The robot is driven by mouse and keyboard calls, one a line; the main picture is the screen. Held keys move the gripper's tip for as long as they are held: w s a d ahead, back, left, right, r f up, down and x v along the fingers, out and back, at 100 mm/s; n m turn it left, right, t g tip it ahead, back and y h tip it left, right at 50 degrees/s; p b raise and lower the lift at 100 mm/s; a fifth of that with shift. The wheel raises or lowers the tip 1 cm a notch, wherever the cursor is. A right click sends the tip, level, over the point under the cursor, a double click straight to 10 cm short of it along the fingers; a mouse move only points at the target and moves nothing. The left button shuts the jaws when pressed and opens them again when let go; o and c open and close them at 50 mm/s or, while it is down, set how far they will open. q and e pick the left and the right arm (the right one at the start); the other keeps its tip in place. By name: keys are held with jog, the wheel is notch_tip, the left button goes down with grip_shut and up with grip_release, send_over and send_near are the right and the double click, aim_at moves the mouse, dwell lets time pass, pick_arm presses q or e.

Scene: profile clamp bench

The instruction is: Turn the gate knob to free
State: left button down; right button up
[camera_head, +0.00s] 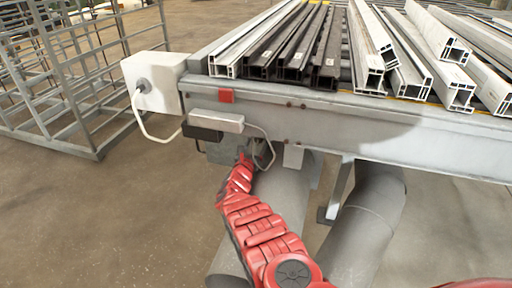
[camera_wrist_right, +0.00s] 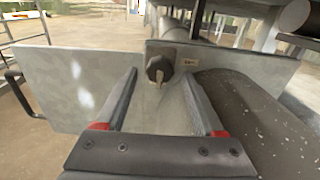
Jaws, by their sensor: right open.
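The gate knob (camera_wrist_right: 160,67) is a dark rounded knob on a grey metal plate (camera_wrist_right: 105,85) in the right wrist view. A light pointer hangs at its lower side. A small label (camera_wrist_right: 188,62) sits just right of it, too small to read. My right gripper (camera_wrist_right: 160,76) is open, its two fingers spread left and right of the knob's line. I cannot tell whether they touch it. In the head view my right gripper (camera_head: 244,160) is at the bench's front left, below the beam; its fingers and the knob are hidden there. My left gripper is not in view.
The bench beam (camera_head: 330,112) runs above my right arm, with white and dark profiles (camera_head: 290,45) on top. A white box (camera_head: 153,82) with a cable is at its left end.

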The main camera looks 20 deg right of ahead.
grip_shut()
jog(key=shift+n, duration=0.4)
jog(key=n+p, duration=0.1)
jog(key=n, duration=1.1)
jog(key=shift+s+n, duration=0.1)
jog(key=shift+n, duration=0.3)
jog(key=n, duration=0.4)
jog(key=shift+b, duration=0.35)
jog(key=shift+n, duration=0.3)
